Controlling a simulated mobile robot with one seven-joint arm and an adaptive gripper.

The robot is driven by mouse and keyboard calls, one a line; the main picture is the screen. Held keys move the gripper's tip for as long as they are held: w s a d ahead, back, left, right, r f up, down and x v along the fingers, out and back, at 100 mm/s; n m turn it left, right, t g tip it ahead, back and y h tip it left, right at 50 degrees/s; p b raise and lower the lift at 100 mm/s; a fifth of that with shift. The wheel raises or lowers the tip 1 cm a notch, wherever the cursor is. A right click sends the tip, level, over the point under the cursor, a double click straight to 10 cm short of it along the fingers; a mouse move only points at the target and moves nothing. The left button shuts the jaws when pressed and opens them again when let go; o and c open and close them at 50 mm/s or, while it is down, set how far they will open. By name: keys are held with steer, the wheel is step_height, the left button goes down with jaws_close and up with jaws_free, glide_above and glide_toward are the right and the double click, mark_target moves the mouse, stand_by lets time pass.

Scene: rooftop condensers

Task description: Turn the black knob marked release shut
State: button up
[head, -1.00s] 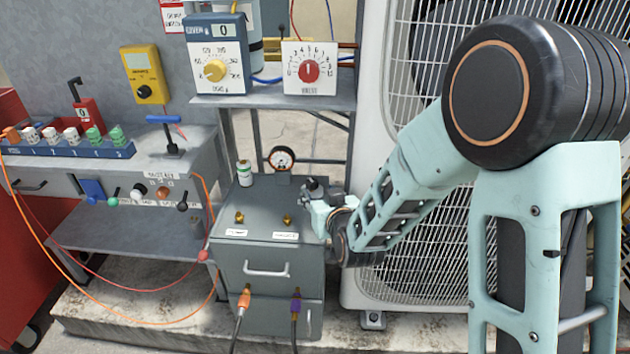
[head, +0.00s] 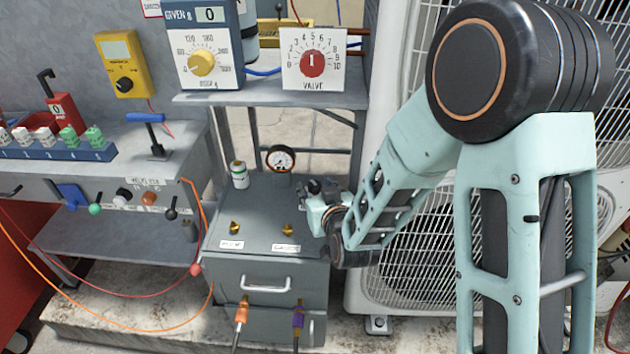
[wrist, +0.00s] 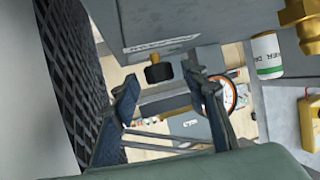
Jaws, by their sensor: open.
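A black knob (wrist: 158,72) sticks out from a grey face below a pale label strip (wrist: 160,46) in the wrist view; I cannot read the strip. My gripper (wrist: 167,94) is open and empty there, its two fingers on either side of the knob's line and apart from it. In the head view my gripper (head: 316,188) is at the upper right edge of the grey cabinet (head: 222,222), and I cannot make out the knob beside it. Another black knob (head: 123,194) sits on the bench front at the left, far from my gripper.
A round gauge (head: 281,159) and a white-green can (head: 239,174) stand at the cabinet's back. Two brass fittings (head: 287,230) are on its top. The condenser grille (head: 415,240) is close on the right. Orange cables (head: 110,319) hang at the left.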

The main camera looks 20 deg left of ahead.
steer(key=shift+w+a+f, duration=0.15)
steer(key=shift+w, duration=0.1)
steer(key=shift+c, duration=0.5)
jaws_close()
steer(key=shift+s+a+m+t+h+b, duration=0.1)
steer(key=shift+m+t+h+b, duration=0.2)
steer(key=shift+m+h, duration=0.1)
steer(key=shift+a+m+t+h, duration=0.2)
steer(key=shift+m+t+h, duration=0.2)
steer(key=shift+m+h, duration=0.65)
steer(key=shift+a+r+m+t+h+p, duration=0.15)
steer(key=shift+m+h+p, duration=0.25)
steer(key=shift+m+h, duration=0.5)
steer(key=shift+d+r+m+t+h+p, duration=0.15)
steer(key=shift+m+h+p, duration=0.25)
steer(key=shift+m+h, duration=0.45)
steer(key=shift+f+h, duration=0.15)
steer(key=shift+h, duration=0.25)
steer(key=shift+o, duration=0.5)
jaws_free()
